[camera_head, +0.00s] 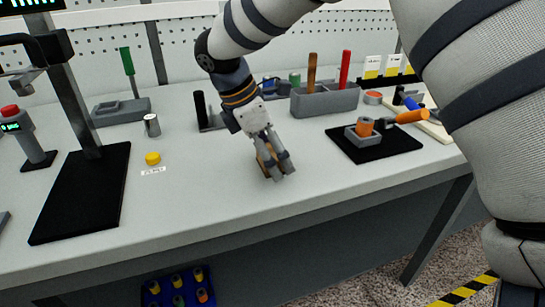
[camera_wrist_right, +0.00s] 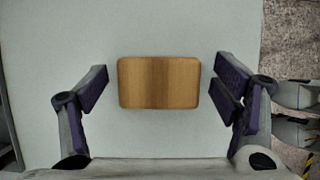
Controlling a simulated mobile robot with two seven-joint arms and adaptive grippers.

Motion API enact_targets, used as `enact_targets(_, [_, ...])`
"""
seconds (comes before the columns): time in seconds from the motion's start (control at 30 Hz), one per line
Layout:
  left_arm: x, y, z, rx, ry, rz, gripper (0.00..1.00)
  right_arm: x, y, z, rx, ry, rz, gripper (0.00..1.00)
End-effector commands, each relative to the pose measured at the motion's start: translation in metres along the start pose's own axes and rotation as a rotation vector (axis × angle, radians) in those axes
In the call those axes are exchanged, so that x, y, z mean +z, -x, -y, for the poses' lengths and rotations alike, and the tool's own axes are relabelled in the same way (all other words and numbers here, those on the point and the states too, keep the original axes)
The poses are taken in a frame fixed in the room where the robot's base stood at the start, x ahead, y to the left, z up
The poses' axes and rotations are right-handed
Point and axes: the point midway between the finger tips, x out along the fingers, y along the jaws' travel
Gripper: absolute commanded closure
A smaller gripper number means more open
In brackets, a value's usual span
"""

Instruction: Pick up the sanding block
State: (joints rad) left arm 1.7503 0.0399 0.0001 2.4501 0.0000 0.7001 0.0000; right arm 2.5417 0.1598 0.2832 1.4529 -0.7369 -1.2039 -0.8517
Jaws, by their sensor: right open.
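The sanding block (camera_wrist_right: 158,83) is a wooden brown block with rounded corners, lying on the grey-white bench top. In the right wrist view it sits between the two spread fingers of my right gripper (camera_wrist_right: 160,95), with a gap on each side. In the head view my right gripper (camera_head: 278,170) points down over the block (camera_head: 265,160), which is mostly hidden behind the fingers. The right gripper is open and holds nothing. My left gripper is not in view.
A black mat (camera_head: 375,142) with a grey fixture and orange spindle lies to the right. A grey tool holder (camera_head: 325,101) stands behind. A yellow cap (camera_head: 152,158) and a metal cylinder (camera_head: 152,125) are to the left, near a black stand base (camera_head: 85,200). The bench front is clear.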

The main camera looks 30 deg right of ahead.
Motion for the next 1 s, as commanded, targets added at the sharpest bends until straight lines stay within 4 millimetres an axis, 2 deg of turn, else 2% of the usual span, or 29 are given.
enact_targets(0.17, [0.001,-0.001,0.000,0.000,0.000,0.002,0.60,0.000,-0.001,0.000,-0.001,0.000,0.001,0.21])
enact_targets(0.3, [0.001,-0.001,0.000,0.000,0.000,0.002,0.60,0.000,-0.001,0.000,-0.001,0.001,0.001,0.52])
enact_targets(0.4, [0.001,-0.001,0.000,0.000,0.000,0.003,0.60,0.000,-0.001,0.000,-0.001,0.001,0.001,0.71])
enact_targets(0.77, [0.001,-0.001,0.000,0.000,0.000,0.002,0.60,0.002,0.005,-0.001,0.001,0.000,0.001,0.71])
enact_targets(0.9, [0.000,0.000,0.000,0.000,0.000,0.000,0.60,0.011,0.027,-0.001,0.003,-0.002,0.000,0.71])
enact_targets(1.0, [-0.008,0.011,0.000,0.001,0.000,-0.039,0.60,0.022,0.056,0.018,0.013,-0.003,-0.001,0.71])
